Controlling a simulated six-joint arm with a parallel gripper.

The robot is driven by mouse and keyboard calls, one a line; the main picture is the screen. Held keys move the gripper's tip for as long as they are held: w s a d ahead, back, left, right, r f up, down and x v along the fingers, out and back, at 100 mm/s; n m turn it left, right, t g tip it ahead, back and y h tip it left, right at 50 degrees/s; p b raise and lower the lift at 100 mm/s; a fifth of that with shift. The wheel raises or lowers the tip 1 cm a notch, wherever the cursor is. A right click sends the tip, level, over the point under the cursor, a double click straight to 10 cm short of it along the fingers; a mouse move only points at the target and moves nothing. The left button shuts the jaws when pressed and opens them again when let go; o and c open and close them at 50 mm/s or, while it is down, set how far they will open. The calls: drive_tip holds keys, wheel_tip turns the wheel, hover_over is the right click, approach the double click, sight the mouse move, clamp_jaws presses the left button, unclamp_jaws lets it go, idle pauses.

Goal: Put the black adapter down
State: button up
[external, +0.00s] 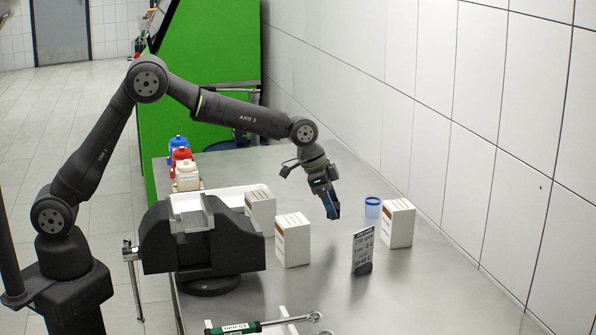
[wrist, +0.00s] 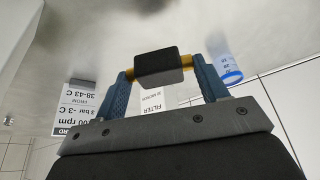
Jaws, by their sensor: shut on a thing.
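My gripper (external: 331,208) hangs over the metal table (external: 430,290) in the external view, pointing down, between the white boxes and the blue-lidded cup. In the wrist view, its blue fingers (wrist: 163,75) are shut on the black adapter (wrist: 160,66), a dark block with brass-coloured ends, one end at each fingertip. The adapter cannot be made out in the external view. It appears held above the table, but its exact height is hard to tell.
A small sign (external: 363,251) stands in front of my gripper. White boxes (external: 293,240) (external: 398,223) (external: 260,208) stand on either side. The blue-lidded cup (external: 372,207) is to the right. A black vise (external: 200,243) and a torque wrench (external: 250,326) are left. The front right table is clear.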

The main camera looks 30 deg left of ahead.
sight(331, 233)
drive_tip(key=shift+f, duration=2.5)
drive_tip(key=shift+f, duration=0.2)
drive_tip(key=o, duration=1)
drive_tip(key=shift+r, duration=0.1)
drive_tip(key=shift+r, duration=0.25)
drive_tip(key=v, duration=1.1)
drive_tip(key=shift+s+a+r, duration=0.15)
drive_tip(key=shift+a+r, duration=0.15)
drive_tip(key=shift+f, duration=0.15)
